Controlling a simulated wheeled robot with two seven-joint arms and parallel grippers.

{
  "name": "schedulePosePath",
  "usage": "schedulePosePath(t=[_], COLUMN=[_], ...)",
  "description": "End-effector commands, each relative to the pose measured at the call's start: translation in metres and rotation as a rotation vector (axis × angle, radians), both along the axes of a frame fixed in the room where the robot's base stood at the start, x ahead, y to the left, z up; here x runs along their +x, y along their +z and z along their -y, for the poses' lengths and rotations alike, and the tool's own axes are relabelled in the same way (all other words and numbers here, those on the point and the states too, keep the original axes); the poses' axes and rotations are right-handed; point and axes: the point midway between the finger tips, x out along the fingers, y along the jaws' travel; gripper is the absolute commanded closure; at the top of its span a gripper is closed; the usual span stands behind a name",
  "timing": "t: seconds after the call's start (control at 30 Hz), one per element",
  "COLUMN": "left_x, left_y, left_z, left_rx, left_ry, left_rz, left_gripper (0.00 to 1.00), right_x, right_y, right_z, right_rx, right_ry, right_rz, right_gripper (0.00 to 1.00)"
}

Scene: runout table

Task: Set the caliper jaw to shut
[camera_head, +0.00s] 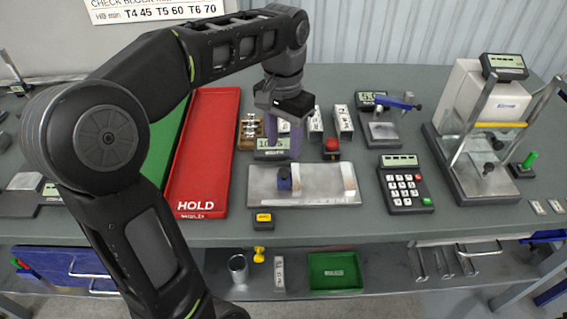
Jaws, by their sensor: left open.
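A small digital display (270,150) stands behind the plate. My left gripper (284,148) points down in front of the display, above and behind the blue block. Its purplish fingers are open, with nothing seen between them. They partly hide the display. My right gripper is out of view.
A red HOLD tray (204,150) and a green tray lie left, partly behind my left arm. A red button (332,146) stands behind the plate; a keypad (404,184) and a tall test rig (486,110) stand right. A yellow-topped box (263,221) sits at the front.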

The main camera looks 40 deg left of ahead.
Motion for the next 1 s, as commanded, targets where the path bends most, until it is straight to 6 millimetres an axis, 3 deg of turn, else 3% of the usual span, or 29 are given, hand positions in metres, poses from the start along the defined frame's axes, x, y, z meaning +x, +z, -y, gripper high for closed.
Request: schedulePosePath(t=[0.5, 0.83, 1.0], left_x=[0.000, 0.000, 0.000], left_y=[-0.068, -0.072, -0.071], left_z=[0.000, 0.000, 0.000], left_rx=[0.000, 0.000, 0.000], left_ry=[0.000, 0.000, 0.000], left_rz=[-0.002, 0.000, 0.000], left_gripper=[0.57, 0.58, 0.72], right_x=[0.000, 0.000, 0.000], right_y=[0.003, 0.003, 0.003], right_z=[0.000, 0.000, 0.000], right_rx=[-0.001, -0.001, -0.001], right_ry=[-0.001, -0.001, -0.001], right_rz=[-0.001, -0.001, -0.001], right_gripper=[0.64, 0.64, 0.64])
